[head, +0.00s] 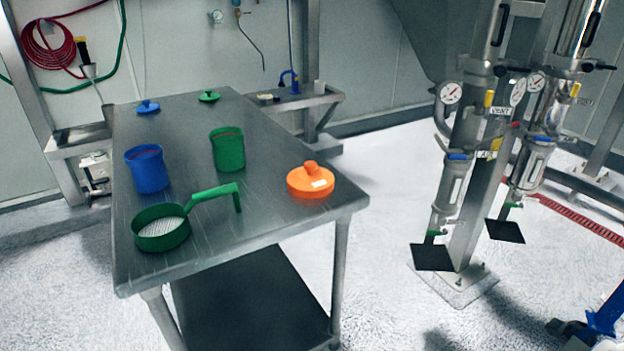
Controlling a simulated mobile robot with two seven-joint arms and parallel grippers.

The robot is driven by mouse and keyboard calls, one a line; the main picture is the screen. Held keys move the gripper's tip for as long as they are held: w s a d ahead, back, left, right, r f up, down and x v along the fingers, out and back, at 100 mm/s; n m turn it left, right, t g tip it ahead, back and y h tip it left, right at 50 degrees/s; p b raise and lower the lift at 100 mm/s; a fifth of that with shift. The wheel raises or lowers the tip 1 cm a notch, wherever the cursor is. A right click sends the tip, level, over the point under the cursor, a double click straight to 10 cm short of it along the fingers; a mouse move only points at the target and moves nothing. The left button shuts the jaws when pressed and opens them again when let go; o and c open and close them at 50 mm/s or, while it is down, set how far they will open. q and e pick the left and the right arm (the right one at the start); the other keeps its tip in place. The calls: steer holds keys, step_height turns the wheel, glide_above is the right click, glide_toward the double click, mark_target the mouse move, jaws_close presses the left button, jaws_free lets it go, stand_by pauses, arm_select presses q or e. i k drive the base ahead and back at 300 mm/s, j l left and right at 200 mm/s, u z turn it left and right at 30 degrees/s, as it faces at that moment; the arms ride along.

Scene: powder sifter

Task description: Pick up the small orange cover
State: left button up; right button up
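The orange cover (311,181) is a round lid with a knob on top and a white label. It lies flat near the right front corner of the steel table (262,218), with nothing touching it. My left gripper is not in view. A blue and black piece (590,325) at the lower right edge, well away from the cover, looks like part of my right arm. Its fingers cannot be made out.
On the table are a green sieve (160,228) with its handle toward the cover, a blue container (147,169), a green container (228,149), a blue lid (148,107) and a green lid (209,96). Steel pipework with gauges (452,150) stands right; floor between is clear.

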mark_target(310, 181)
steer(key=i+l+z, duration=0.1)
steer(key=i+l, duration=0.15)
steer(key=i, duration=0.15)
steer(key=i+l, duration=0.2)
steer(key=i, duration=0.15)
steer(key=i+l+z, duration=0.15)
steer(key=i, duration=0.25)
steer(key=k+l+u, duration=0.2)
steer(key=j, duration=0.35)
steer(key=i+l+z, duration=0.15)
